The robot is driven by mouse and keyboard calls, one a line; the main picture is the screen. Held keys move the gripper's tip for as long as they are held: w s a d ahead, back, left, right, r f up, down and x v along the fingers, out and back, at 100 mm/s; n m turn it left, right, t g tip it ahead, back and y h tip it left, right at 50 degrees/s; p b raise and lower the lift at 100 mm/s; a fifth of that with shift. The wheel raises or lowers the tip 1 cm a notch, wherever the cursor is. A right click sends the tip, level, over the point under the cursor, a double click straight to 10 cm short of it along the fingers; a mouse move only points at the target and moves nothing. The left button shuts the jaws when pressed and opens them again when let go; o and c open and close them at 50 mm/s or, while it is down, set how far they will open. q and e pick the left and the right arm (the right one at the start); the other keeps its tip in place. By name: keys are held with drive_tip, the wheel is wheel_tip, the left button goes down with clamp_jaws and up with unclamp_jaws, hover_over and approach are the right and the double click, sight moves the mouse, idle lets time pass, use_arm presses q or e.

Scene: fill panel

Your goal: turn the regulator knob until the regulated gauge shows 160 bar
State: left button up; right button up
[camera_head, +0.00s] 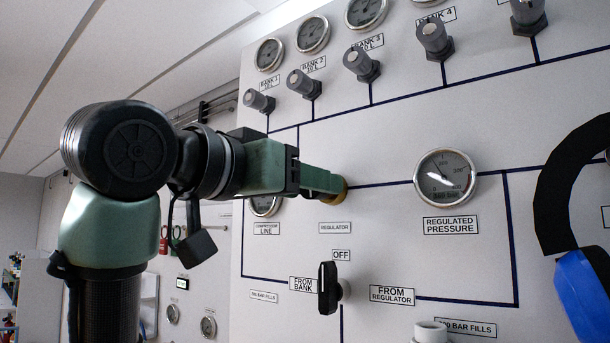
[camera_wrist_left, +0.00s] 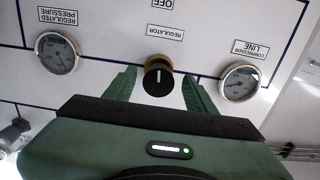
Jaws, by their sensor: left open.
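The regulator knob (camera_wrist_left: 158,80) is black with a white pointer line and a brass-coloured rim. In the left wrist view it sits between the two green fingers of my left gripper (camera_wrist_left: 159,88), which is open with gaps on both sides. In the head view my left gripper (camera_head: 335,190) reaches the panel above the REGULATOR label (camera_head: 335,228) and hides most of the knob. The regulated pressure gauge (camera_head: 446,178) is to its right; its needle points up and slightly left, but the exact value is too small to read. The gauge also shows in the left wrist view (camera_wrist_left: 56,53).
A black selector handle (camera_head: 328,288) stands out below the knob. The compressor line gauge (camera_head: 265,206) is partly behind my left arm. Several bank valves (camera_head: 362,64) run along the top. A black curved hose-like thing (camera_head: 553,200) with a blue part (camera_head: 585,290) is at the right.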

use_arm(q)
drive_tip(key=shift+w+d, duration=0.2)
drive_tip(key=shift+d, duration=0.05)
use_arm(e)
drive_tip(key=shift+a+r, duration=0.1)
drive_tip(key=shift+a, duration=0.05)
drive_tip(key=shift+a, duration=0.1)
use_arm(q)
clamp_jaws()
drive_tip(key=shift+n, duration=0.5)
use_arm(e)
drive_tip(key=shift+w+a+f, duration=0.2)
drive_tip(key=shift+a+f, duration=0.05)
use_arm(q)
drive_tip(key=shift+c, duration=1.7)
unclamp_jaws()
drive_tip(key=o, duration=0.3)
use_arm(e)
drive_tip(key=shift+d, duration=0.2)
use_arm(q)
drive_tip(key=shift+o, duration=0.2)
